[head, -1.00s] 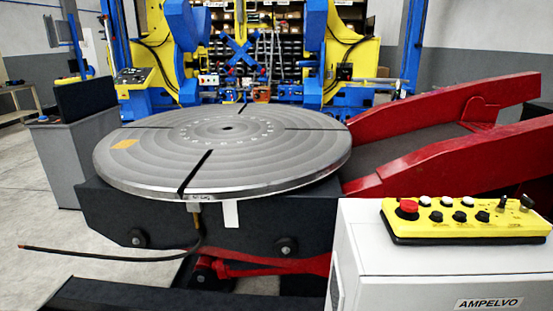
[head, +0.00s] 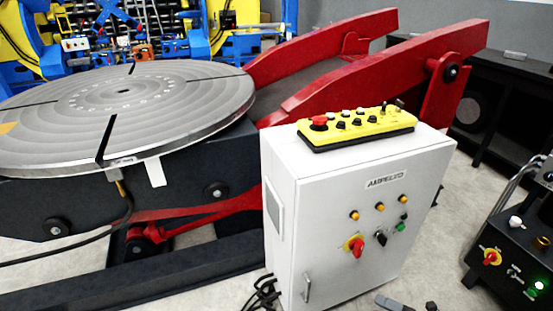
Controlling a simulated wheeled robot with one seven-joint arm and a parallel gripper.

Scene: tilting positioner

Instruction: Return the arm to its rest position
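Neither my arm nor my gripper shows in the head view. The positioner's round grey table (head: 190,115) lies at the left, close to level, with dark radial slots. Its red tilt arms (head: 380,70) rise behind it to the right. A yellow control pendant (head: 357,128) with a red stop button and several black knobs lies on top of the white cabinet (head: 335,215).
The cabinet stands on the floor in front with a red-yellow switch on its face. A black machine (head: 515,240) with a lit green lamp stands at the right edge. Small dark items (head: 395,303) lie on the floor. Blue and yellow machinery (head: 210,30) is behind.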

